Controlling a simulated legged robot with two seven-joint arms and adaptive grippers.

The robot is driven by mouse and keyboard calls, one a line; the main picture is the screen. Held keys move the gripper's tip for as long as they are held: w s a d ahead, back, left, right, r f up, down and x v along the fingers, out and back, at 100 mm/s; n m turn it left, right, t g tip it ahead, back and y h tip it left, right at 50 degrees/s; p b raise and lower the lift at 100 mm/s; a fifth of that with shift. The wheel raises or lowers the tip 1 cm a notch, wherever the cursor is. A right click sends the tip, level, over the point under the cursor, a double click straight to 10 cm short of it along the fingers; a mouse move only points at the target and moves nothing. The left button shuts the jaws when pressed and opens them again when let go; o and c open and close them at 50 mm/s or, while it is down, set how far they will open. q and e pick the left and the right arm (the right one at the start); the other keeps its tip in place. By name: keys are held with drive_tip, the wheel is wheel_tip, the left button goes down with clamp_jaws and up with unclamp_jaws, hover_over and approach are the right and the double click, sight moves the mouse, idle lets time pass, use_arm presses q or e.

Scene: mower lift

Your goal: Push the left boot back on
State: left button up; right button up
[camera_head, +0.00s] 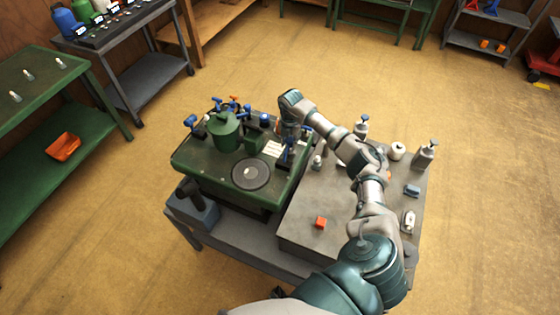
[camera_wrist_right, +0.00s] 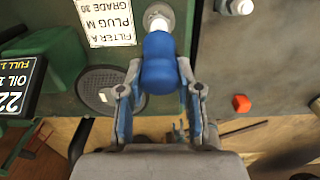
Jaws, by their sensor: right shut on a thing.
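My right gripper (camera_wrist_right: 160,95) has its fingers closed on both sides of a blue boot (camera_wrist_right: 158,65) in the wrist view. A white part shows beyond the boot, at a round grey seat (camera_wrist_right: 159,16); I cannot tell whether the boot is fully seated. In the head view, the right gripper (camera_head: 287,150) is at the right edge of the green mower deck (camera_head: 190,162), beside the white label (camera_head: 272,148). The label also shows in the wrist view (camera_wrist_right: 106,22). The boot is hard to make out there. My left gripper is not in view.
A green engine housing (camera_head: 226,132) and several blue-handled parts stand on the deck, with a dark round disc (camera_head: 251,174) in front. The grey bench top (camera_head: 300,240) holds a small red block (camera_head: 320,222), and bottles stand along its right side.

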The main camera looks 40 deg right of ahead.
drive_tip(key=shift+w+d+f+b, duration=0.3)
drive_tip(key=shift+w+d+b, duration=0.05)
drive_tip(key=shift+d, duration=0.2)
drive_tip(key=shift+w+d+f+b, duration=0.25)
drive_tip(key=shift+d+f+b, duration=0.3)
drive_tip(key=shift+f+b, duration=0.35)
drive_tip(key=o, duration=0.6)
drive_tip(key=shift+o, duration=0.9)
drive_tip(key=shift+d+f, duration=0.1)
drive_tip(key=shift+f, duration=0.05)
wheel_tip(320, 180, up, 7)
drive_tip(key=p, duration=0.6)
